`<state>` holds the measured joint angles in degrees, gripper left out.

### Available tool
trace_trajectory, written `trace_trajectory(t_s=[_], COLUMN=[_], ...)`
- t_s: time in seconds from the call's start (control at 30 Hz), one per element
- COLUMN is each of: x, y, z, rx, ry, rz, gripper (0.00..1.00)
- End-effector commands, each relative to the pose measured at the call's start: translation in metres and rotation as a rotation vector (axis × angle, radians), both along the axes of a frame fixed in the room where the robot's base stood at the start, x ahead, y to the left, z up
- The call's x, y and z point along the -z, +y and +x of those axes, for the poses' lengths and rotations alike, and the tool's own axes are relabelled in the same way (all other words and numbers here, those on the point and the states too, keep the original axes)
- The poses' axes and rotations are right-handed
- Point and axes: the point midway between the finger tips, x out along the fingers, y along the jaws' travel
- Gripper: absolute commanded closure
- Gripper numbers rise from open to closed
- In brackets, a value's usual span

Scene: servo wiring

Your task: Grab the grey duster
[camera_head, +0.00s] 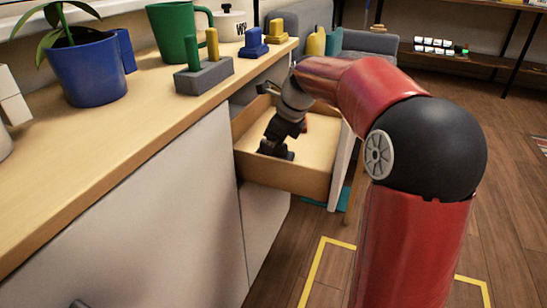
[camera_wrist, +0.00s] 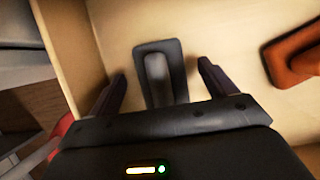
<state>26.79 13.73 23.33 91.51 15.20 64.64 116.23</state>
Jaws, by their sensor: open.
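A dark grey piece with a lighter raised middle (camera_wrist: 158,75), which looks like the grey duster, lies on the floor of the open wooden drawer (camera_head: 290,178). My gripper (camera_wrist: 162,72) is open, with one finger on each side of the grey piece and a gap visible on both sides. In the head view my gripper (camera_head: 275,150) points down inside the drawer; I cannot make out the grey piece there. How high the fingers are above the drawer floor is hard to tell.
An orange-red piece (camera_wrist: 293,55) lies in the drawer to the right of my gripper. The drawer walls stand close around my arm. The counter (camera_head: 130,130) holds a blue plant pot (camera_head: 90,72), a green mug (camera_head: 178,32) and a grey block with posts (camera_head: 204,76).

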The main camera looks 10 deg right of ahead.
Motion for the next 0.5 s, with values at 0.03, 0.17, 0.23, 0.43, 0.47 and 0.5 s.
trace_trajectory(t_s=[0.03,0.17,0.23,0.43,0.47,0.5], x=[0.0061,0.0099,0.0096,0.0093,0.0093,0.0093], y=[0.0013,0.0028,0.0029,0.0029,0.0029,0.003], z=[0.0012,0.0024,0.0024,0.0023,0.0023,0.0023], rx=[0.0,0.0,0.0,0.0,0.0,0.0], ry=[0.001,0.0,0.0,0.0,0.0,0.0], rz=[0.001,-0.001,-0.001,-0.001,-0.001,-0.001], gripper=[0.16,0.16,0.16,0.29,0.33,0.39])
